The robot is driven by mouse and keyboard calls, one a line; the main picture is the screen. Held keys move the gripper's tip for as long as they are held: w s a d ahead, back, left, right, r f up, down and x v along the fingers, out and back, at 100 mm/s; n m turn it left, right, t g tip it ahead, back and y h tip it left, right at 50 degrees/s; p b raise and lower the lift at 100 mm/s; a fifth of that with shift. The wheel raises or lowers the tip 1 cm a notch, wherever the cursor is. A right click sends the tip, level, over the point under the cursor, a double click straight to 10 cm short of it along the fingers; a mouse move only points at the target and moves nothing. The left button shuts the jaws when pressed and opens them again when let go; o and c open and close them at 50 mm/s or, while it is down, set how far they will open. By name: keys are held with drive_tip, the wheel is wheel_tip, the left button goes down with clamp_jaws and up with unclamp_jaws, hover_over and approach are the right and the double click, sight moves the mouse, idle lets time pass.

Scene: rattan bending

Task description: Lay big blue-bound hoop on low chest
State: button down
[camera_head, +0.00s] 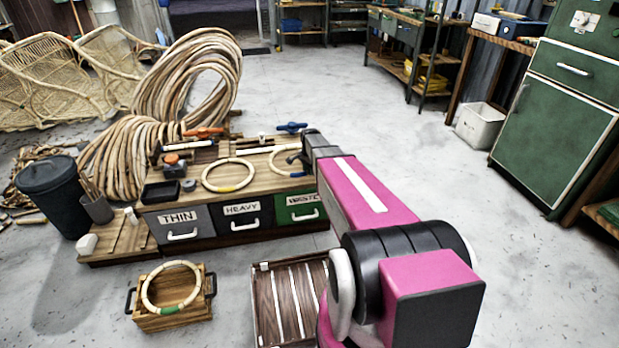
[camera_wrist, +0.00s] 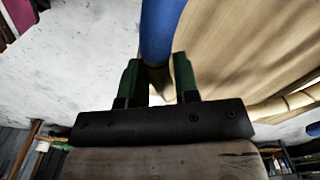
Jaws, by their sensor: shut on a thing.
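The low chest (camera_head: 262,183) has a wooden top and three drawers marked THIN, HEAVY and WASTE. My gripper (camera_wrist: 158,82) is shut on the blue binding of the big blue-bound hoop (camera_wrist: 158,30). In the head view, part of the hoop (camera_head: 278,163) shows as a pale arc at the right end of the chest top, beside my wrist. My arm hides the rest of it, and I cannot tell whether it touches the wood. The fingertips are hidden in the head view.
A yellow-bound hoop (camera_head: 228,175) lies mid-chest. An orange-handled clamp (camera_head: 203,132) and a blue-handled clamp (camera_head: 291,127) sit at its back edge. A green-bound hoop (camera_head: 172,287) rests on a wooden crate in front. Rattan coils (camera_head: 190,80) stand behind. Floor at right is clear.

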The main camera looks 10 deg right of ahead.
sight(310, 181)
drive_tip(key=shift+d+f, duration=0.15)
drive_tip(key=shift+f, duration=1.95)
drive_tip(key=shift+f, duration=0.1)
drive_tip(key=c, duration=0.9)
unclamp_jaws()
drive_tip(key=shift+o, duration=0.2)
wheel_tip(310, 181, up, 12)
drive_tip(key=shift+s+f, duration=0.15)
drive_tip(key=shift+s+r, duration=0.2)
drive_tip(key=s+a+r+n, duration=0.1)
drive_tip(key=s+a+n, duration=0.2)
drive_tip(key=s, duration=1.1)
drive_tip(key=s+a+r+n, duration=0.1)
drive_tip(key=s+a+n, duration=0.2)
drive_tip(key=s+n, duration=0.6)
drive_tip(key=s, duration=0.5)
drive_tip(key=shift+r, duration=0.25)
